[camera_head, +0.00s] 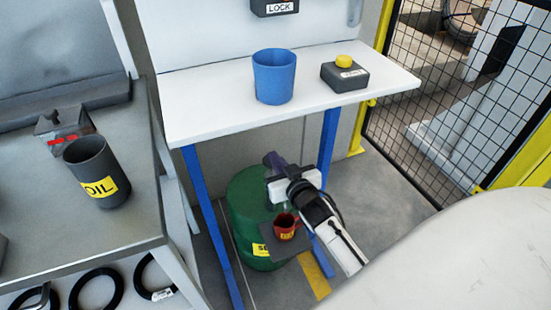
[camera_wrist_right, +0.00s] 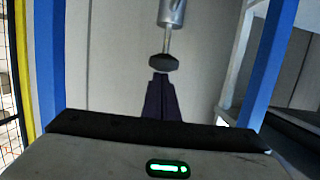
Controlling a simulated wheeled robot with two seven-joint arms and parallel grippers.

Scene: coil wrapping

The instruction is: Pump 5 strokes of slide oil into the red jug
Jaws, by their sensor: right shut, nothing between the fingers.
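The red jug (camera_head: 285,226) stands upright on a dark plate (camera_head: 285,242) at the front of a green drum (camera_head: 240,222). The drum is under the white table and has a yellow label, partly covered by the plate. My right gripper (camera_head: 271,160) is above the drum, beyond the jug, shut and empty. In the right wrist view its dark purple fingers (camera_wrist_right: 160,82) point at a dark knob (camera_wrist_right: 163,62) on a thin rod from a grey metal cylinder (camera_wrist_right: 172,12). The fingertips are close to the knob; I cannot tell whether they touch. My left gripper is not in view.
The white table (camera_head: 210,110) holds a blue cup (camera_head: 274,76) and a dark box with a yellow button (camera_head: 343,62). Its blue legs (camera_head: 328,150) flank the drum. A dark OIL container (camera_head: 92,165) stands on the left bench. A mesh fence (camera_head: 430,90) is at right.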

